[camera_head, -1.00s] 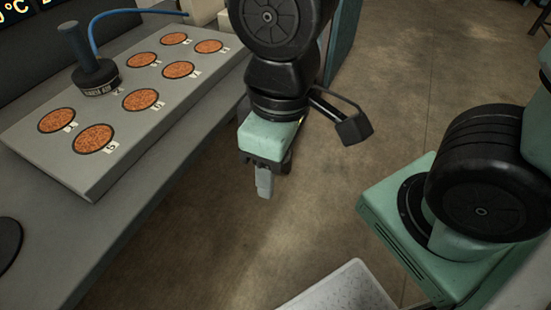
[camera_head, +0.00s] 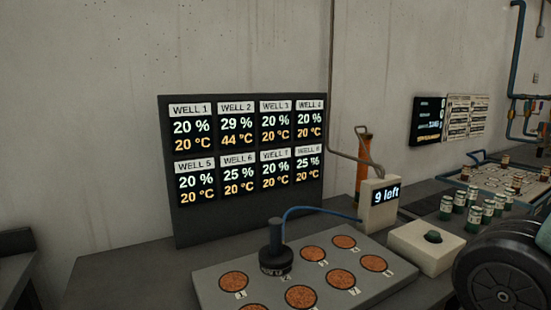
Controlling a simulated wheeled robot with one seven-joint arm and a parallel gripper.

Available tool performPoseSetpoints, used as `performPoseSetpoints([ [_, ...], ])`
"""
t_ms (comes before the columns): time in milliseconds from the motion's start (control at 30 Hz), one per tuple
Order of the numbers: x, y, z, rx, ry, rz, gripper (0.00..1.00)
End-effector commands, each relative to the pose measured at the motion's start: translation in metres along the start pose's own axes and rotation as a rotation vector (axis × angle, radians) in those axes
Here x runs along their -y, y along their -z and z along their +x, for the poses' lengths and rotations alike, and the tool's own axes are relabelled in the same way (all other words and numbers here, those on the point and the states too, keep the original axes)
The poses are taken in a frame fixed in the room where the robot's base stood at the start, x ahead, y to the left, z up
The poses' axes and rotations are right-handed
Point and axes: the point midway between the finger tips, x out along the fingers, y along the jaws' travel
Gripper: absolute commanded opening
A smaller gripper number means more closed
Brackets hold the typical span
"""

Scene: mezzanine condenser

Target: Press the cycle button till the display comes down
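A pale box with a dark round button (camera_head: 432,237) on its top stands on the bench at right of centre. Just behind it, a small upright pale display (camera_head: 381,205) reads "9 left". A blue cable runs from near this display to a black handled tool (camera_head: 276,254) standing on the grey well plate. My gripper is out of view. Only a dark round joint of my arm shows at the lower right edge, right of the button box.
The grey well plate (camera_head: 206,284) with several orange wells lies left of the button box. A dark panel (camera_head: 241,218) of well readings stands behind it. Several small jars (camera_head: 473,219) stand right of the box, near a rear tray. An orange cylinder (camera_head: 362,172) stands behind the display.

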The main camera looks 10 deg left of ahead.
Motion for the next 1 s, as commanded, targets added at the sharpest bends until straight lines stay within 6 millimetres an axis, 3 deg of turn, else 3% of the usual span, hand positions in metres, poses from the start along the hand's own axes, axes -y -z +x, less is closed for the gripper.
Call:
performPoseSetpoints([
  [367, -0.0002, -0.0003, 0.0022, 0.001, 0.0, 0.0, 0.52],
  [567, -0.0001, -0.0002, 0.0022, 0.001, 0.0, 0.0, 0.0],
  [1000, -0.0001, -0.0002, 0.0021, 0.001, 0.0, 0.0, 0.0],
])
